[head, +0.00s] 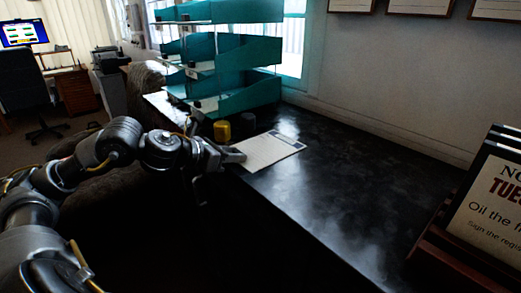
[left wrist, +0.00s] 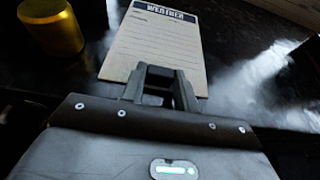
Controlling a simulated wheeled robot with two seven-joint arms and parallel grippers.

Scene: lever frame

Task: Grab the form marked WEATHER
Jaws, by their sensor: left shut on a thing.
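The form marked WEATHER (left wrist: 157,48) is a pale lined sheet with a dark header bar, seen in the left wrist view. In the head view the form (head: 268,152) lies at or just above the dark counter, its near edge at my left gripper. My left gripper (head: 237,155) is shut on the form's near edge; its fingers (left wrist: 160,82) show in the left wrist view, covering a small part of that edge. My right gripper is not in view.
A yellow cylinder (head: 222,131) stands left of the form, with a dark one (head: 248,122) behind. A teal tray rack (head: 250,97) stands at the back of the black counter (head: 335,200). A sign in a wooden holder (head: 490,205) is at right. The counter's middle is clear.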

